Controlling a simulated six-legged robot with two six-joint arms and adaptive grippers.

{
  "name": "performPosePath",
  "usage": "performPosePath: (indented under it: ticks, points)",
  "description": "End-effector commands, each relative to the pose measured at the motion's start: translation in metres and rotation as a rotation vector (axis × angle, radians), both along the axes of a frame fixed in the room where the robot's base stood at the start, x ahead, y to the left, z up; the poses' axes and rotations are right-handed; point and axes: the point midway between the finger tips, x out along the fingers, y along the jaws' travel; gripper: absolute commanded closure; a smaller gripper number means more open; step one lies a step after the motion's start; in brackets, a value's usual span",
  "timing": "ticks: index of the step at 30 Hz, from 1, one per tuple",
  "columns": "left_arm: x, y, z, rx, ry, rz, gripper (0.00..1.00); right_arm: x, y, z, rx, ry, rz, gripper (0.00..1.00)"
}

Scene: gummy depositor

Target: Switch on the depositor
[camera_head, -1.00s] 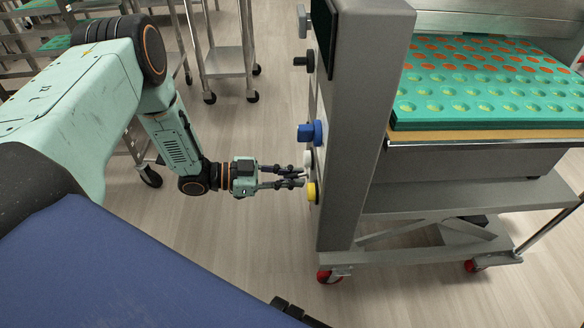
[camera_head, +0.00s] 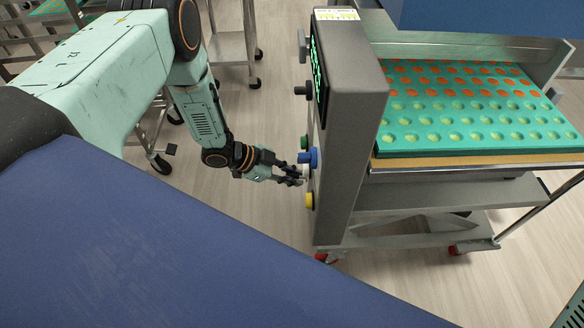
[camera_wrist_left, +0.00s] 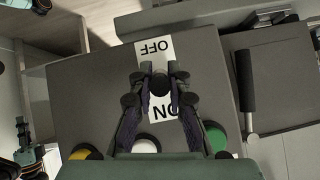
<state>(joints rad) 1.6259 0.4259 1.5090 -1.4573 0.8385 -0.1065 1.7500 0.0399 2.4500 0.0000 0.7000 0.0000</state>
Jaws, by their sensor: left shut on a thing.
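The depositor (camera_head: 350,110) stands right of centre in the head view, with coloured controls on its left-facing panel. My left gripper (camera_head: 300,176) reaches that panel from the left, beside the white button (camera_head: 306,172) and just below the blue knob (camera_head: 313,158). In the left wrist view, its fingers (camera_wrist_left: 160,80) are closed around a small dark switch (camera_wrist_left: 160,88). The switch sits on a white label (camera_wrist_left: 152,50) between upside-down OFF and ON. The fingers hide much of it, so its tilt cannot be told.
Yellow (camera_wrist_left: 86,153) and green (camera_wrist_left: 215,137) buttons flank the white one in the wrist view. A dark handle (camera_wrist_left: 246,85) stands to the right. A green mould tray (camera_head: 470,140), partly orange-filled, lies on the depositor. A metal trolley (camera_head: 232,50) stands behind; the floor between is clear.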

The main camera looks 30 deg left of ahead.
Motion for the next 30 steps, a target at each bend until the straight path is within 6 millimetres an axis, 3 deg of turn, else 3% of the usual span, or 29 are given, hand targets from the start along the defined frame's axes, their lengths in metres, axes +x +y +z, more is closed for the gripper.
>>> performPosePath:
  ticks: [3, 12, 30]
  points:
    - [-0.001, -0.001, 0.005, 0.052, 0.031, -0.001, 1.00, 0.000, 0.000, 0.015, 0.000, 0.000, 0.000, 1.00]
    - [0.000, -0.002, 0.007, 0.139, 0.082, 0.001, 1.00, 0.000, 0.000, 0.030, 0.000, 0.000, 0.000, 1.00]
    - [0.001, -0.002, 0.006, 0.170, 0.099, 0.001, 1.00, 0.000, 0.000, 0.034, 0.000, 0.000, 0.000, 1.00]
